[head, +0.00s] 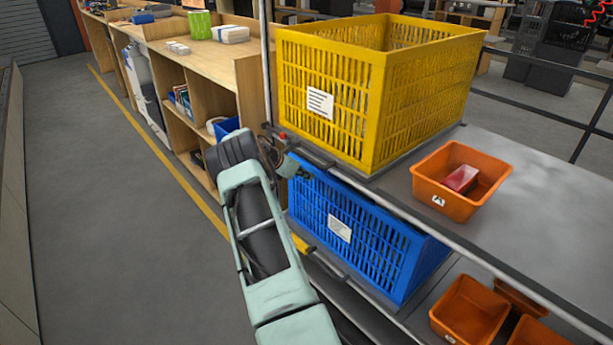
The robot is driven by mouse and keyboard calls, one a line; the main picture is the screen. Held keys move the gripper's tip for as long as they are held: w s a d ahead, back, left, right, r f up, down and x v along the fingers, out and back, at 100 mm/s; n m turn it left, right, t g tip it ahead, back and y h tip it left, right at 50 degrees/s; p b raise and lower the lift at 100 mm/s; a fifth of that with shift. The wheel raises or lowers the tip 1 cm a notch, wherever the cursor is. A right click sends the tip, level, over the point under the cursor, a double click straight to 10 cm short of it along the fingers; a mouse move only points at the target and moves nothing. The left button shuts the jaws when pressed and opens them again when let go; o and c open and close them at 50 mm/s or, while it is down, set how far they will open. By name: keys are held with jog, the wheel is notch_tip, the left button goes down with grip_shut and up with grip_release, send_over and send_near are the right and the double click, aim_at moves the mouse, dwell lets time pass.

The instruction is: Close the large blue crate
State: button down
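The large blue crate (378,250) is a slatted box with a white label on its front, on the lower level beneath a yellow crate. Its left end and slatted front show; its top is largely hidden by the level above. My arm reaches up from the bottom of the head view and bends at the wrist. My gripper (301,172) is at the crate's upper left corner, small and partly hidden by the rack's edge. I cannot tell whether it touches the crate or whether its fingers are open.
A yellow slatted crate (325,105) stands on the upper grey surface (530,180). An orange bin (445,201) holding a red block is beside it. More orange bins (468,312) are below right. A wooden shelf unit (215,70) stands behind; the floor at left is clear.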

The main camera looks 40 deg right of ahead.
jog(key=a+f+p+v, duration=0.1)
jog(key=f+v, duration=0.1)
jog(key=v, duration=1.1)
jog(key=shift+a+p, duration=0.35)
jog(key=shift+a, duration=0.05)
jog(key=shift+w, duration=0.15)
